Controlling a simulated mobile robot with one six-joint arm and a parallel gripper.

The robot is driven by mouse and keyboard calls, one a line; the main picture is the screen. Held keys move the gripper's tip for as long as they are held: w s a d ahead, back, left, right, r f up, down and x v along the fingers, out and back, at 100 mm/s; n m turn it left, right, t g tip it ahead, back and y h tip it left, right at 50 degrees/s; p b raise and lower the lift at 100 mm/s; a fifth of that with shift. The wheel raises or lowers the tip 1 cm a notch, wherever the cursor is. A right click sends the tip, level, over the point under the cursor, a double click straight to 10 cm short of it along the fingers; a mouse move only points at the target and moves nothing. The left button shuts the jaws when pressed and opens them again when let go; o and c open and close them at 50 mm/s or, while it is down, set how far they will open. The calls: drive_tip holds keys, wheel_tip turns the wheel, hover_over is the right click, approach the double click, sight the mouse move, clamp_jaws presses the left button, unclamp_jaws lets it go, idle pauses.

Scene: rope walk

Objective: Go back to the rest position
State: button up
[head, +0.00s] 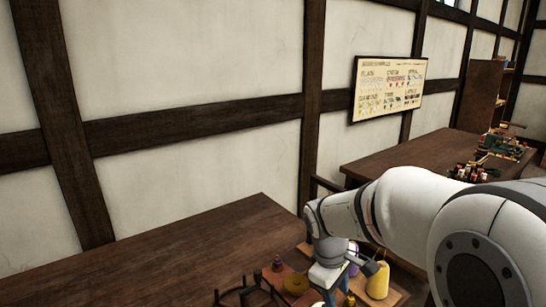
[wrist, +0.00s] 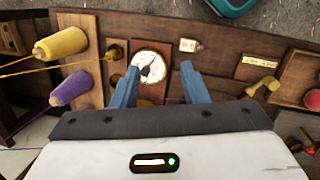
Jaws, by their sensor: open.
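My gripper (wrist: 158,90) shows in the wrist view with its two blue fingers apart and nothing between them. Beyond the fingers is a wooden panel with a round white dial gauge (wrist: 149,66). In the head view my white arm reaches from the lower right to the bench. Its end is low over the bench, and the fingers are hard to make out there. Whether the fingers touch anything cannot be told.
A yellow spool (wrist: 60,44) and a purple spool (wrist: 71,88) stand left of the fingers. A brass handle (wrist: 264,86) is at right. In the head view the near tabletop (head: 160,255) is bare. A farther table (head: 405,155) holds coloured items. A chart (head: 388,87) hangs on the wall.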

drive_tip(key=s+d+r+m+t+y, duration=0.1)
drive_tip(key=s+r+m+t+y, duration=0.1)
drive_tip(key=s+m, duration=0.7)
drive_tip(key=s+r, duration=0.1)
drive_tip(key=s, duration=0.3)
drive_tip(key=shift+s, duration=0.15)
drive_tip(key=shift+r, duration=0.1)
